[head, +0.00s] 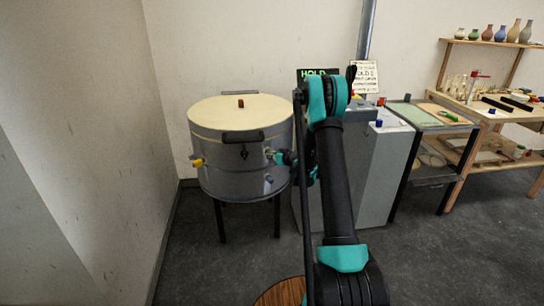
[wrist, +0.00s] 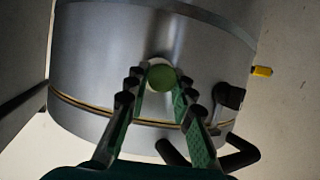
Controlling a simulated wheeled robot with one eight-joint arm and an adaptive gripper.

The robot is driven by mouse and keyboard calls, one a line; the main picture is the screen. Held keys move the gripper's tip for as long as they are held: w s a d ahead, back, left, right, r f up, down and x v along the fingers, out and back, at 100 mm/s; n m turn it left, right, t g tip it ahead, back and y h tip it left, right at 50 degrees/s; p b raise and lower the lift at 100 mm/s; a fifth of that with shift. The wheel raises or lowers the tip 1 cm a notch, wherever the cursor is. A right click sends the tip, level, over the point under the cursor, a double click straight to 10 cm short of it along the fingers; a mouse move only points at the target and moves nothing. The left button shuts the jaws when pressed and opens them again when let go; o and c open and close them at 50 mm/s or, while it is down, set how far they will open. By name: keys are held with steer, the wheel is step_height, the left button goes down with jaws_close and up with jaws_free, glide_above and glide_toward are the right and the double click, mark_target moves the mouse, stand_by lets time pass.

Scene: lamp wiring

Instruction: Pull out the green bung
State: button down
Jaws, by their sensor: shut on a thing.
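The green bung (wrist: 162,78) shows in the wrist view as a round green end at the side wall of the grey metal kiln (wrist: 110,60). A pale round piece shows just behind it. My gripper (wrist: 160,84) has its two fingers closed on the bung, one on each side. I cannot tell how deep the bung sits in the wall. In the head view the kiln (head: 230,178) stands left of my arm, and my gripper (head: 284,158) is at its right side. The bung is hardly distinguishable from my gripper there.
A yellow bung (head: 198,162) sticks out of the kiln's left side, and a blue one (head: 268,179) sits low on its right. A dark handle (head: 243,137) is on the lid edge. A grey cabinet (head: 376,180) and a shelf bench stand right.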

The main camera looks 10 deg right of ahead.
steer(key=s+d, duration=0.3)
steer(key=s, duration=0.5)
steer(key=shift+d, duration=0.15)
stand_by(1.0)
steer(key=shift+r, duration=0.1)
